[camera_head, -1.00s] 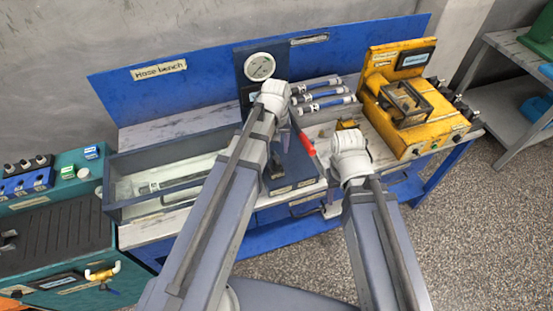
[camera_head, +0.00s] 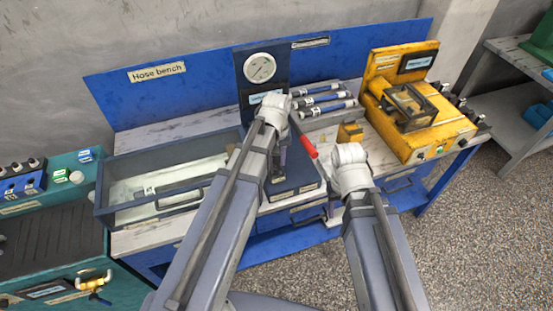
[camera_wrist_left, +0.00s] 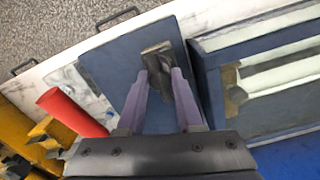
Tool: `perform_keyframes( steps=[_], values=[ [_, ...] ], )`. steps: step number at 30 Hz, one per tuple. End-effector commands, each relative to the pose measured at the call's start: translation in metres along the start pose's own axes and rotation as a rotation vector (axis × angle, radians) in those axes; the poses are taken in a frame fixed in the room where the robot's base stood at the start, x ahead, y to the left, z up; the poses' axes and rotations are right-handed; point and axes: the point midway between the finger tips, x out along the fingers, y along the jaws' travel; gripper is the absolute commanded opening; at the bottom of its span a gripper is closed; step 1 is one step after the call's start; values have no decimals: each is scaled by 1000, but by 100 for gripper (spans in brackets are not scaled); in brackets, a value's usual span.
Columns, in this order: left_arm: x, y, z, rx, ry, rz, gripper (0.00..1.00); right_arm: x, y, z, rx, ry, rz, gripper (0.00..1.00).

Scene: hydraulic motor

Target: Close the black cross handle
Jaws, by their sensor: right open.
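The black cross handle (camera_wrist_left: 163,72) shows as a small dark piece on a blue base plate (camera_wrist_left: 113,62) in the left wrist view; its full shape is hidden. My left gripper (camera_wrist_left: 160,76) reaches over it, one purple finger on each side. I cannot tell whether the fingers press on it. In the head view my left gripper (camera_head: 281,160) is low in front of the gauge stand (camera_head: 246,88), mostly hidden by its wrist. My right gripper (camera_head: 331,205) points down near the bench's front edge, mostly hidden by its wrist, and is open.
A red-gripped lever (camera_head: 304,138) stands between my wrists, and its red end (camera_wrist_left: 72,110) is close to the left gripper. A blue-framed tray (camera_head: 112,217) lies to the left. Several hoses (camera_head: 322,98) and a yellow machine (camera_head: 425,143) are to the right.

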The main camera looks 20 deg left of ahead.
Motion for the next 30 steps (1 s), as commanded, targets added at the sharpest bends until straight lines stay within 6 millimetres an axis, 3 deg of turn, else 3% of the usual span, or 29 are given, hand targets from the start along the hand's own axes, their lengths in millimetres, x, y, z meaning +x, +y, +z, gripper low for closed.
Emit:
perform_keyframes(
  steps=[1,9,22,30],
  values=[
    [0,0,0,0,0,0,28,0,0,0,0,0,0,50],
    [0,0,0,0,0,0,0,0,0,0,0,0,0,50],
    [0,0,0,30,0,0,0,0,0,0,0,0,0,50],
    [0,0,0,194,0,0,0,0,0,0,0,0,0,50]
  ],
)
